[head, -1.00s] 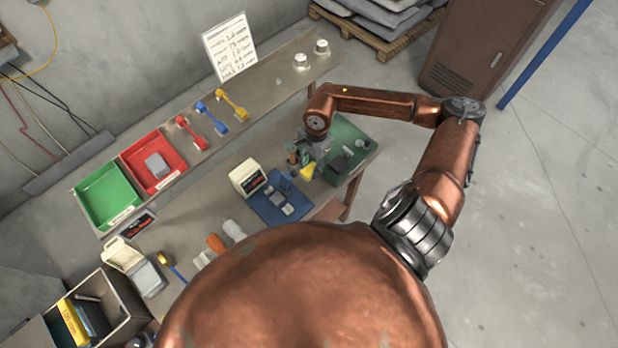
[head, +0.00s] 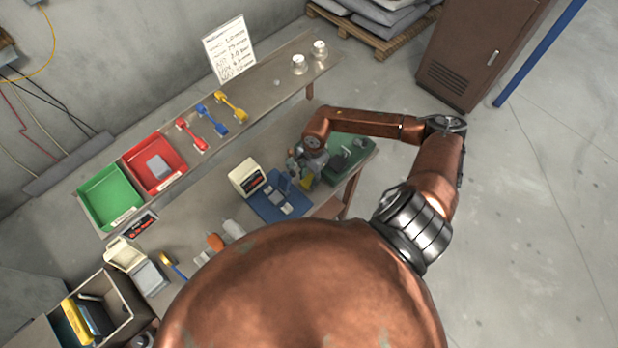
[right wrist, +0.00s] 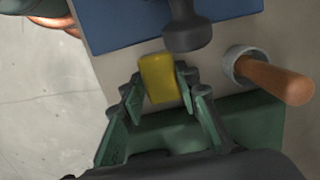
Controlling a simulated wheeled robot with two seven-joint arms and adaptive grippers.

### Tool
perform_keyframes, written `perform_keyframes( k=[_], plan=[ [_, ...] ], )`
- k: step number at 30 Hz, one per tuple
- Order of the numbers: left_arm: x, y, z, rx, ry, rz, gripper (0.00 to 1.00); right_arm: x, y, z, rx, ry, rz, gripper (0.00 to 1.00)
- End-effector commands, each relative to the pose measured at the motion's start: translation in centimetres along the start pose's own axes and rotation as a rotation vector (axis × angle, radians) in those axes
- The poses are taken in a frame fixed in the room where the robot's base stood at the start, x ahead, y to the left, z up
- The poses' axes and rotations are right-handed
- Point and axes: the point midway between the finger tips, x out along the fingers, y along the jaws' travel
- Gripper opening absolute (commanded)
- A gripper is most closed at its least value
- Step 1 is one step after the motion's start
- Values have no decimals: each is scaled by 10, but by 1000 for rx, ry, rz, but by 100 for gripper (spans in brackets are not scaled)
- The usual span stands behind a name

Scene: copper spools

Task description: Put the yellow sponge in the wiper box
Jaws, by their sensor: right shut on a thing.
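The yellow sponge (right wrist: 158,78) is between the green fingers of my right gripper (right wrist: 161,92) in the right wrist view. The gripper is shut on it. In the head view the right gripper (head: 307,178) is over the bench between the blue mat and the green mat, with a little of the yellow sponge (head: 305,184) showing. I cannot tell how high the sponge is. An open bin (head: 128,318) with yellow and dark items stands at the lower left; I cannot tell whether it is the wiper box. My left gripper is not in view.
A blue mat (head: 264,207) with small parts and a cream box (head: 246,178) lie left of the gripper. A green mat (head: 352,150) is right. In the wrist view, an orange-brown handle (right wrist: 275,80) stands close by. Red (head: 178,160) and green (head: 100,187) trays sit on the shelf.

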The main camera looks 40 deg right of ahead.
Motion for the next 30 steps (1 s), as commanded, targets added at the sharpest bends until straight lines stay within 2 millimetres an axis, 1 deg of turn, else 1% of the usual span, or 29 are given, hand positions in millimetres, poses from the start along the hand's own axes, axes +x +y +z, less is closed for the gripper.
perform_keyframes(
  k=[1, 2, 9, 17, 21, 23, 26, 30],
  plan=[
    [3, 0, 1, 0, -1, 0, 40, 3, 0, 0, 0, 0, 0, 13],
    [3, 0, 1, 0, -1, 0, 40, 3, 0, 0, 0, 0, 0, 30],
    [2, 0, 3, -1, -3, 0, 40, 2, 0, 0, 0, 0, 0, 47],
    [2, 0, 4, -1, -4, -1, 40, 1, 0, 0, 0, 0, 0, 47],
    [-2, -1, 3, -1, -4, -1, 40, -5, 0, 0, 0, 0, -1, 47],
    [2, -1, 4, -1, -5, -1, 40, -12, -1, 0, -2, 0, -4, 47],
    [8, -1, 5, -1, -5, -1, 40, -30, -1, -1, -2, 3, -4, 47],
    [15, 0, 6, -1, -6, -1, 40, -60, -1, -2, -2, 4, -4, 47]
  ],
)
